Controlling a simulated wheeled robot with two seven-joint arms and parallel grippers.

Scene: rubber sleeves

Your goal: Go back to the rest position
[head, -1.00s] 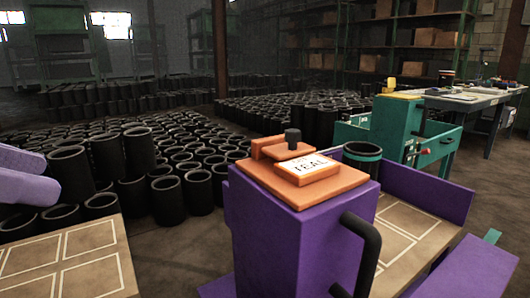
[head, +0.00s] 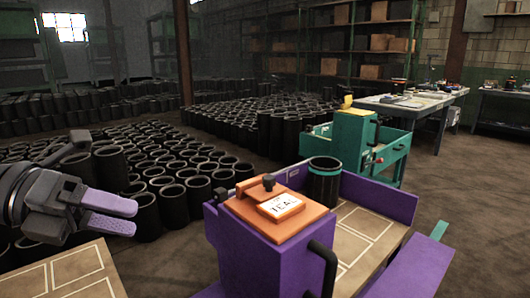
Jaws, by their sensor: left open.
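My left gripper (head: 112,213) shows at the left of the head view, above the near left board. Its jaws are open with nothing between them, and it is apart from the sleeves behind it. My right gripper is not in view. A black rubber sleeve with a teal band (head: 324,182) stands upright behind the orange top of the purple machine (head: 255,245). Many plain black sleeves (head: 170,200) stand upright in rows on the floor at the left and centre.
A board with white outlined rectangles (head: 70,275) is at the near left. Another outlined board (head: 365,240) lies beside the purple machine. A teal machine (head: 355,140) and a workbench (head: 405,105) stand behind. Open floor (head: 475,190) lies at the right.

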